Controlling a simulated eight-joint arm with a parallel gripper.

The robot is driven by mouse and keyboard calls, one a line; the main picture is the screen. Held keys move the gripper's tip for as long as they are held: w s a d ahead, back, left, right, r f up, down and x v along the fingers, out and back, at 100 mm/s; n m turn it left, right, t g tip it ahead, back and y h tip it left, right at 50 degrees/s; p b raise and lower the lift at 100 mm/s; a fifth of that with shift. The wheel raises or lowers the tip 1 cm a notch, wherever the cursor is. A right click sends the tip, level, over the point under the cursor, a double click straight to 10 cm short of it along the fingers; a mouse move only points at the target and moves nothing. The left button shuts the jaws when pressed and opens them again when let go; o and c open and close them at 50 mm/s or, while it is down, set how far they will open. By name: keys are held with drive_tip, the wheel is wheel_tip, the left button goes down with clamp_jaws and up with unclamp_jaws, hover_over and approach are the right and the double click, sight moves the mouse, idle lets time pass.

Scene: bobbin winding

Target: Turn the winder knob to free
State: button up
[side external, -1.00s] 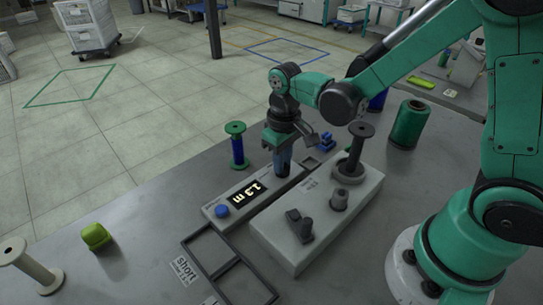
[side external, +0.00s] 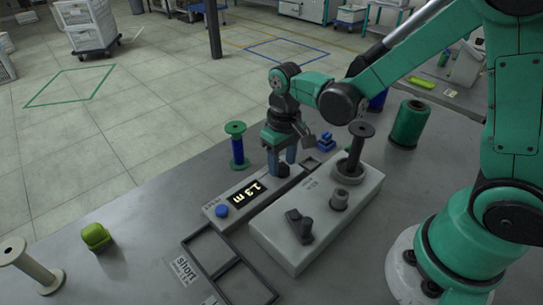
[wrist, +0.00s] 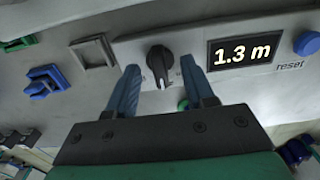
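The winder knob is a small black knob (wrist: 159,62) on the grey counter unit (side external: 234,197), beside the display (side external: 247,192) reading 1.3 m. In the wrist view its pale pointer mark faces down towards my gripper; the labels at its sides are partly hidden and unreadable. My gripper (wrist: 162,70) is open, one blue finger on each side of the knob, with a gap visible on both sides. In the side view my gripper (side external: 284,170) points down over the unit's far end, and the knob shows only as a dark spot between the fingers.
A blue reset button (side external: 222,211) sits on the unit's other end. The grey winder box (side external: 290,250) with its dark spindle (side external: 357,150) stands close on the right. A blue-wound bobbin (side external: 237,148) stands just left of my gripper. Empty black frames (side external: 228,262) lie in front.

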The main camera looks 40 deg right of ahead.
sight(283, 164)
drive_tip(key=shift+r, duration=2.8)
drive_tip(key=s+d+r+t, duration=0.2)
drive_tip(key=s+r+t, duration=0.2)
drive_tip(key=t, duration=0.3)
drive_tip(key=shift+s+r, duration=0.4)
drive_tip(key=shift+s, duration=0.1)
